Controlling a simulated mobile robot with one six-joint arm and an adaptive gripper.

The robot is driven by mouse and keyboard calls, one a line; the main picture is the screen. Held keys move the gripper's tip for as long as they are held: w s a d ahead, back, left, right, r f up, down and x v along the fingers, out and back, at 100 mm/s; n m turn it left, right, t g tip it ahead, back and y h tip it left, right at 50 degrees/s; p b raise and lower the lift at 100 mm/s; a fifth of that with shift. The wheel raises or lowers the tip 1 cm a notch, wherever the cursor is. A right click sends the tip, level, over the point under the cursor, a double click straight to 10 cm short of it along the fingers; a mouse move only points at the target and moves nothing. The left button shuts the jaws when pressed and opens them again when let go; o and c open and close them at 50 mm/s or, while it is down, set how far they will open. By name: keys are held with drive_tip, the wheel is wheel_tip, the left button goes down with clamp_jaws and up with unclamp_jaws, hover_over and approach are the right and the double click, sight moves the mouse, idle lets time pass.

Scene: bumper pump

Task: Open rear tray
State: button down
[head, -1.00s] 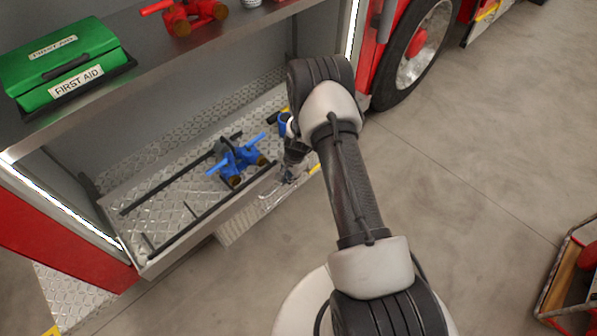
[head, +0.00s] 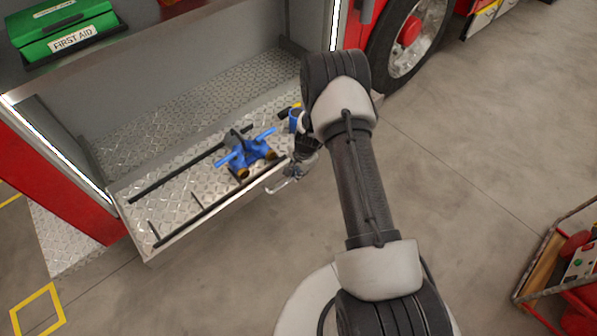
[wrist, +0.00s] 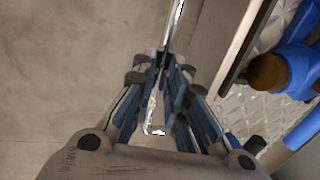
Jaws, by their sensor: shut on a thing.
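The tray (head: 178,235) is a diamond-plate drawer with a metal front edge, low in the truck's side compartment. It is pulled out past the compartment's sill, over the floor. A blue valve fitting with brass-coloured ends (head: 245,152) lies on it and also shows in the wrist view (wrist: 285,75). My gripper (head: 296,172) is at the tray's front edge, near its right end. In the wrist view its fingers (wrist: 165,78) are shut on a shiny metal handle bar (wrist: 177,30). My arm hides the tray's far right corner.
A green first aid case (head: 62,30) sits on the shelf above. A wheel (head: 410,45) stands at the right of the compartment. A cart (head: 560,270) is on the floor at the right. The floor in front of the tray is clear.

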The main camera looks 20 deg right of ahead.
idle(0.3)
drive_tip(key=c, duration=1.6)
unclamp_jaws()
wheel_tip(320, 180, up, 12)
drive_tip(key=s, duration=0.2)
drive_tip(key=shift+d, duration=0.4)
drive_tip(key=shift+f, duration=0.1)
